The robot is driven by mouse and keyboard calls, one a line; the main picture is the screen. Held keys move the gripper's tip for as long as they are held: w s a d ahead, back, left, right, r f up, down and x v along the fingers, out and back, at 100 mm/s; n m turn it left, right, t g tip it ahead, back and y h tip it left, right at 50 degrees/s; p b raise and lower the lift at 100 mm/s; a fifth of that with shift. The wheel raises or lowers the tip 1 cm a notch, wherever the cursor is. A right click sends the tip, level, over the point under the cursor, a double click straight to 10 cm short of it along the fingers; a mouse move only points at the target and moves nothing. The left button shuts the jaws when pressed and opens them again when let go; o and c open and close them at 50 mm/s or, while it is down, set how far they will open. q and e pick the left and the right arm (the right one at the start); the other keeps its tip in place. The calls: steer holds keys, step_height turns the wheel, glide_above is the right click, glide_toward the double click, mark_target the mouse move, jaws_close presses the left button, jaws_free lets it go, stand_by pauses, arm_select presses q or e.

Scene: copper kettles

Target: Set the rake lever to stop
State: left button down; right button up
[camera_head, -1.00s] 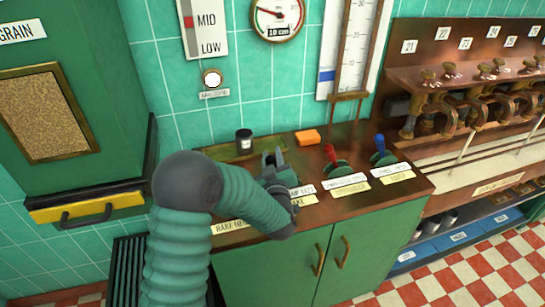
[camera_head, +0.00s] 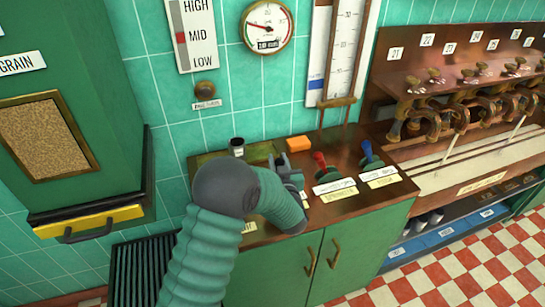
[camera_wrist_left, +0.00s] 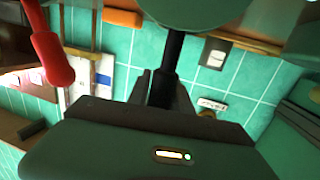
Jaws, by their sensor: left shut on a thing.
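My left gripper (camera_head: 283,165) is over the left part of the green cabinet's brown top (camera_head: 345,142). In the left wrist view its fingers (camera_wrist_left: 160,88) are shut on a dark lever shaft (camera_wrist_left: 174,58), which runs from a round green base (camera_wrist_left: 190,8). I take this to be the rake lever; its base is mostly hidden by my arm in the head view. To its right stand a red-handled lever (camera_head: 319,160) and a blue-handled lever (camera_head: 367,150) on green bases. The label wording is too small to read surely. My right gripper is out of view.
The red handle (camera_wrist_left: 52,58) is close beside my gripper in the wrist view. A round lamp (camera_head: 206,89) on the wall is dark. A copper valve rack (camera_head: 455,75) stands right.

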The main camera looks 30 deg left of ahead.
arm_select(q)
steer(key=shift+f, duration=0.1)
steer(key=c, duration=1.1)
jaws_free()
steer(key=shift+d, duration=0.1)
steer(key=shift+c, duration=0.2)
steer(key=v, duration=1.6)
steer(key=shift+s+d, duration=0.3)
